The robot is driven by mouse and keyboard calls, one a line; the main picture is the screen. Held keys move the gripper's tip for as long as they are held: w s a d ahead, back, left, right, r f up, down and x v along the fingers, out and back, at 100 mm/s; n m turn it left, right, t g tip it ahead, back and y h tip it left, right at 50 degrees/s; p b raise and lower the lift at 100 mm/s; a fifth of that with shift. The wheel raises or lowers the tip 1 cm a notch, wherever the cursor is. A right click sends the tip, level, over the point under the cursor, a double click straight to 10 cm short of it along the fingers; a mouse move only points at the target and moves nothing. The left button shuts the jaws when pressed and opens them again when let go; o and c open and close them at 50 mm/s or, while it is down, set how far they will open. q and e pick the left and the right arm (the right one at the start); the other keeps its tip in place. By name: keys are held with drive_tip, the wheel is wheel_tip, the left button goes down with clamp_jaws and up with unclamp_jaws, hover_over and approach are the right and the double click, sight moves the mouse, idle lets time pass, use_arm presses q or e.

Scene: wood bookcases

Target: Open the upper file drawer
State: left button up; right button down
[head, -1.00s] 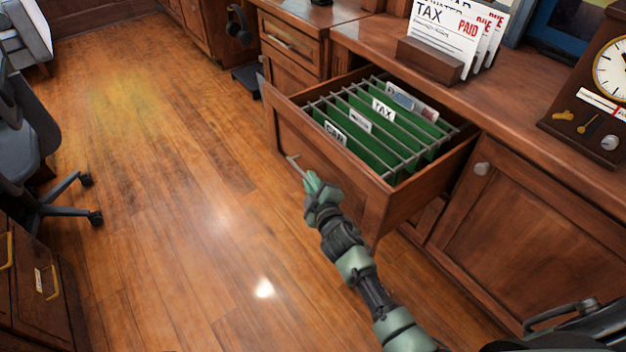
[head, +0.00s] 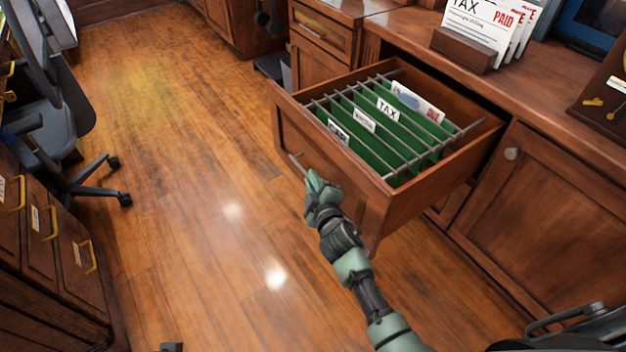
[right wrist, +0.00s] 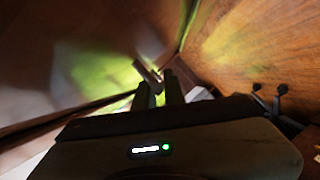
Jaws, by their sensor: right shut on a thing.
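The upper file drawer (head: 345,185) is pulled well out of the wooden cabinet in the head view. Green hanging folders (head: 400,122) with white labels, one reading TAX, hang on metal rails inside it. My right gripper (head: 308,177) is at the drawer's front face, shut on the metal handle (head: 296,160). The handle is partly hidden by the fingers. In the right wrist view the two dark fingers (right wrist: 160,92) close around the handle's bar (right wrist: 147,72). My left gripper is not in view.
A letter holder (head: 463,48) with papers stands on the desktop above the drawer. A closed cabinet door (head: 525,210) is at the right. A wheeled chair (head: 60,110) and another drawer cabinet (head: 50,240) stand at the left. The wood floor between is clear.

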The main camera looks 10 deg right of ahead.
drive_tip(key=shift+s+d+f, duration=0.1)
drive_tip(key=shift+f, duration=0.1)
drive_tip(key=c, duration=1.8)
unclamp_jaws()
drive_tip(key=shift+r, duration=0.1)
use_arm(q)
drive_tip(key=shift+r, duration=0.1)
